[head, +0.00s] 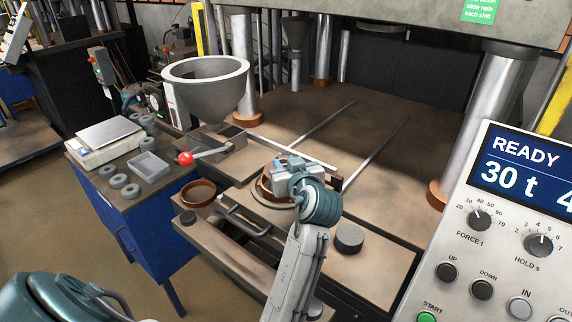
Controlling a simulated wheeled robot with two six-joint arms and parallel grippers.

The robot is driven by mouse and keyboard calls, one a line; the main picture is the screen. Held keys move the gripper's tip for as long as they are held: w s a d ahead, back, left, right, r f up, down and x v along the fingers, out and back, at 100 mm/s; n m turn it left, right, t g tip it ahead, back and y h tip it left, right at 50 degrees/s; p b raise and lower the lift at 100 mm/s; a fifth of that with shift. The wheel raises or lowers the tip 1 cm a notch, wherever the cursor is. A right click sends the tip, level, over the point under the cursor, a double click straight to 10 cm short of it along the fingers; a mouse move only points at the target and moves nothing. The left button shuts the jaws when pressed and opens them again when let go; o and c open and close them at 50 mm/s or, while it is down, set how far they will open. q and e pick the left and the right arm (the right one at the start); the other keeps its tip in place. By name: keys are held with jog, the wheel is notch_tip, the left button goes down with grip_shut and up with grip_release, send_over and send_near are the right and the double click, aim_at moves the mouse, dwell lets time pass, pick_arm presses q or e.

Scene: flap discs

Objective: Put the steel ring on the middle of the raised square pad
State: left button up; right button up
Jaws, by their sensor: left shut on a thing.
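My left gripper (292,178) is over the brown sliding plate (302,236) in front of the press. A brown, shiny ring (264,188), which I take for the steel ring, shows at its left side, partly hidden by the gripper. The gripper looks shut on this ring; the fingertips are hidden. A thin dark curved edge shows just under the ring, and I cannot tell whether the two touch. I cannot make out the raised square pad; the gripper and wrist cover that area. My right gripper is not in view.
A dark round puck (349,238) lies right of my wrist. A red-knobbed lever (186,158) and large grey funnel (205,88) stand behind. The control panel (505,225) is at right.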

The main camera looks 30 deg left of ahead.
pick_arm(q)
jog(key=shift+f+b, duration=0.3)
jog(key=shift+f, duration=0.1)
dwell(0.3)
jog(key=o, duration=1)
